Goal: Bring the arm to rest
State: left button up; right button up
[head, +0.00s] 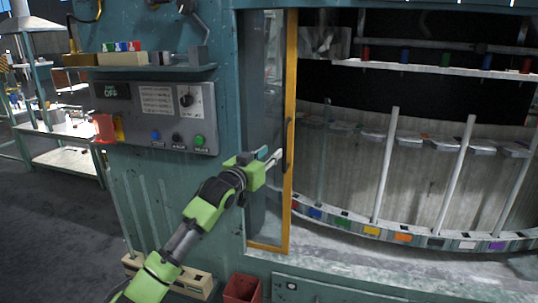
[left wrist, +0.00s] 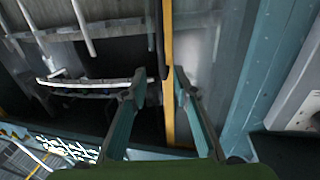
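My left arm (head: 205,205), green and grey, reaches up from the bottom of the head view. Its gripper (head: 270,156) is beside the orange-framed glass door (head: 290,75), close to the dark door handle (head: 288,145). The left wrist view shows the two fingers of the gripper (left wrist: 157,82) spread apart with nothing held between them. The orange door edge (left wrist: 169,60) and dark handle (left wrist: 158,40) show beyond the fingers. I cannot tell whether a finger touches the door. My right gripper is in neither view.
The cabinet opening at right holds several glass tubes (head: 386,165) leaning in a curved rack with coloured marks (head: 372,231). A control panel (head: 158,115) with buttons is left of the door. A red bin (head: 242,288) is below. Floor (head: 45,225) is clear at left.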

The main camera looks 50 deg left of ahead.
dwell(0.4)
pick_arm(q)
jog(key=s+d+f+g+h+b, duration=0.1)
jog(key=s+d+f+g, duration=0.15)
jog(key=f, duration=1.75)
jog(key=s+d+f+g+b, duration=0.1)
jog(key=s+f+g, duration=0.25)
jog(key=f, duration=1.75)
jog(key=s+d+f+m+g+h, duration=0.15)
jog(key=s+d+f, duration=0.35)
jog(key=f, duration=0.5)
jog(key=s+d+f+g+h, duration=0.15)
jog(key=s+d+f, duration=0.35)
jog(key=f, duration=0.5)
jog(key=s+d+f+m+g, duration=0.1)
jog(key=s+d+f+g, duration=0.1)
jog(key=s+d+f, duration=0.5)
jog(key=s+d+f+m+g+h+b, duration=0.1)
jog(key=s+d+f, duration=0.6)
jog(key=s, duration=0.9)
jog(key=s+d+f+m+g+h, duration=0.1)
jog(key=s+d+f+m+g, duration=0.2)
jog(key=s+d+f, duration=0.4)
jog(key=s+d+g, duration=0.1)
jog(key=s+d, duration=0.2)
jog(key=s, duration=0.2)
jog(key=shift+d+f+b, duration=0.15)
jog(key=shift+d+b, duration=0.2)
jog(key=shift+d, duration=0.05)
